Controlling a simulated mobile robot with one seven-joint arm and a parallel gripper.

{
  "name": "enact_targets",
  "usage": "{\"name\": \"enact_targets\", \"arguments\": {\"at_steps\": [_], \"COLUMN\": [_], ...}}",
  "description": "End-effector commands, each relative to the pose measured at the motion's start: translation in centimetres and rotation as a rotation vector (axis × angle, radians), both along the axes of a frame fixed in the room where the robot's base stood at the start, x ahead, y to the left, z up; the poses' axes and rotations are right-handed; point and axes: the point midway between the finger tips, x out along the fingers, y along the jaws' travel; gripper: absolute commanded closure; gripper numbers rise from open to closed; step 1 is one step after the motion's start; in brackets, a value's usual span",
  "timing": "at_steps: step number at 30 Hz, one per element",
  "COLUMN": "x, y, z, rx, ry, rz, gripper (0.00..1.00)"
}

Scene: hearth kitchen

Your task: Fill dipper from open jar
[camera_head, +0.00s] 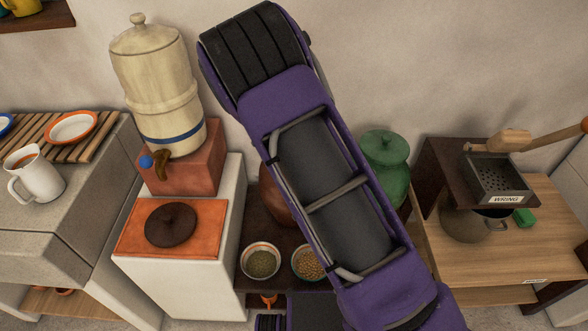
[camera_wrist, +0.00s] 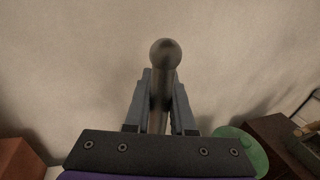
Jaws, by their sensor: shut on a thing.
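In the wrist view my gripper (camera_wrist: 160,105) is shut on a greyish rod with a round knob at its end, apparently the handle of the dipper (camera_wrist: 165,54). The dipper's cup is not visible. In the head view my purple arm crosses the middle and hides the gripper and the dipper. A reddish-brown jar (camera_head: 273,202) shows in part behind my arm; its mouth is hidden, so I cannot tell whether it is open. A green jar (camera_head: 386,165) with its lid on stands right of my arm; it also shows in the wrist view (camera_wrist: 243,150).
A cream water vessel (camera_head: 157,85) with a tap stands on a red block (camera_head: 188,165) at left. A dark round lid (camera_head: 170,225) lies on the orange top below. Two bowls of grains (camera_head: 261,261) sit in front. A wooden table (camera_head: 510,255) with a perforated box (camera_head: 497,178) is at right.

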Motion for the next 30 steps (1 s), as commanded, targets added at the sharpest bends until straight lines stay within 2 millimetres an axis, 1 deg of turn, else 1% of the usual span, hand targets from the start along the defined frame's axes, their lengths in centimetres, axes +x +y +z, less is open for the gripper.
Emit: {"name": "enact_targets", "arguments": {"at_steps": [15,30], "x": [0.01,0.01], "y": [0.00,0.00], "z": [-0.02,0.10], "rx": [0.034,0.036], "ry": [-0.043,-0.044], "rz": [0.000,0.000], "gripper": [1.00,1.00]}}
